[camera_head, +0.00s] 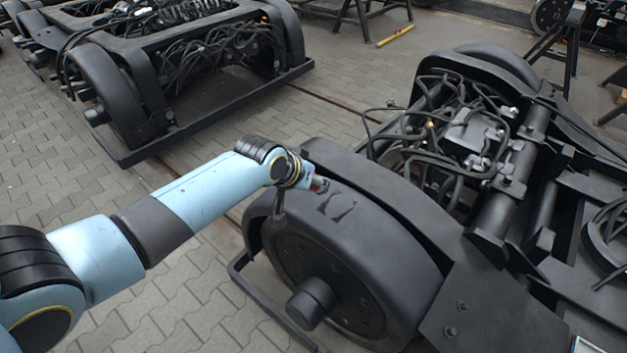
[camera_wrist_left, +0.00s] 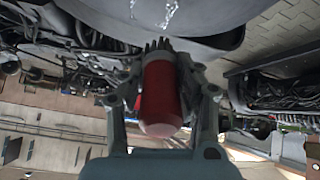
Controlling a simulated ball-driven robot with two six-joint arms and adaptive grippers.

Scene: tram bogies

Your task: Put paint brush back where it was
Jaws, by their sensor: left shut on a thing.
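The paint brush, with a rounded red body (camera_wrist_left: 160,95) and dark bristle-like teeth at its far end, is held between the fingers of my left gripper (camera_wrist_left: 160,72) in the left wrist view. I cannot tell whether the brush touches the cover. My right gripper is out of view.
The right bogie carries cables and pipes (camera_head: 470,135) behind the cover. Another bogie (camera_head: 125,95) stands at the upper left. Paved floor (camera_head: 215,285) lies free between them. A yellow bar (camera_head: 396,35) lies on the floor at the back near black trestles (camera_head: 372,12).

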